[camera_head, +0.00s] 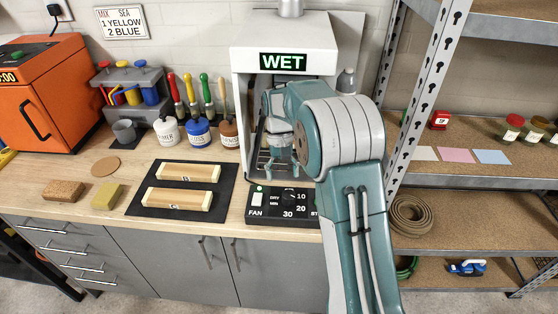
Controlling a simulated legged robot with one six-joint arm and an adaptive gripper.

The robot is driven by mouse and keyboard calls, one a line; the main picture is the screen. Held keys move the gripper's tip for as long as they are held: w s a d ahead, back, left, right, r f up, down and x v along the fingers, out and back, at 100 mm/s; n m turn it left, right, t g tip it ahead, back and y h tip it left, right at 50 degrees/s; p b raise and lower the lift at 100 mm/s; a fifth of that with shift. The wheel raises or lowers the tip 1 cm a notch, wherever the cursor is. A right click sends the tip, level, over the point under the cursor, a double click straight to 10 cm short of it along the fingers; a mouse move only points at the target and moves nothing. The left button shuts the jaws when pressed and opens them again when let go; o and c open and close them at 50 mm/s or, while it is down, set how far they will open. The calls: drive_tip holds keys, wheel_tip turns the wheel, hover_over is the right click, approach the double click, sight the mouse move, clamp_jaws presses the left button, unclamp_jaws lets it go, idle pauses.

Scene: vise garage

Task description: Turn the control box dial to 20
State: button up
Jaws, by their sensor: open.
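The black control box (262,206) sits at the front edge of the bench below the white booth marked WET. It carries a small dial (291,196) with the marks 10, 20 and 30 around it, a white FAN switch (257,198) and a small green light. The dial's pointer is too small to read. My gripper (281,170) hangs inside the booth opening, behind and above the control box, apart from the dial. Its fingers look spread, with nothing seen between them. My arm covers the right end of the box.
The booth (283,45) walls flank my gripper. A black mat (180,210) with two wooden blocks lies left of the box. Paint cans (199,132) with brushes stand behind it. A metal shelf (425,95) rises at right. Bare bench lies around the cork disc (105,167).

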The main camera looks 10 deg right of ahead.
drive_tip(key=shift+w+d, duration=0.15)
drive_tip(key=shift+w, duration=2.9)
